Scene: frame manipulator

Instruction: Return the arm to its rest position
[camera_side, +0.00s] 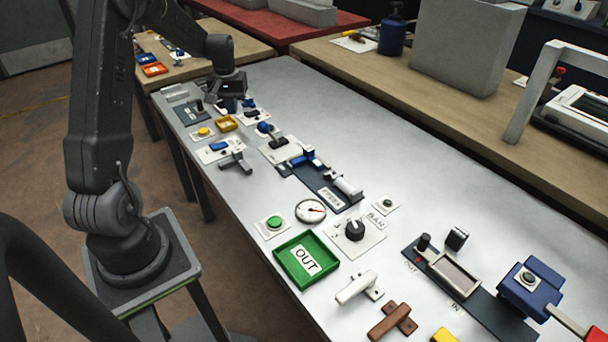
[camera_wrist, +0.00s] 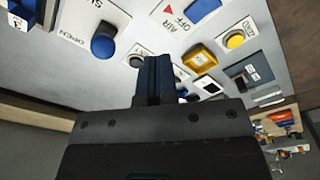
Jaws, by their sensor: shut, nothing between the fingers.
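My gripper (camera_side: 230,101) is at the far end of the metal table (camera_side: 255,190) in the side view, low over a cluster of small controls. Its fingertips are hard to make out there. In the wrist view its two dark fingers (camera_wrist: 156,66) are together with nothing between them. Beyond them are a blue knob (camera_wrist: 103,46) on a plate marked OPEN, a yellow tray (camera_wrist: 200,57) and a yellow button (camera_wrist: 235,41). I cannot tell whether the fingers touch anything. My arm reaches forward from its base at the left.
A yellow tray (camera_side: 227,123), a blue-handled switch plate (camera_side: 218,148) and a blue-knobbed plate (camera_side: 266,128) lie near my gripper. A green OUT tray (camera_side: 306,260) and dial gauge (camera_side: 310,211) sit nearer. A grey block (camera_side: 455,45) stands on the wooden bench behind.

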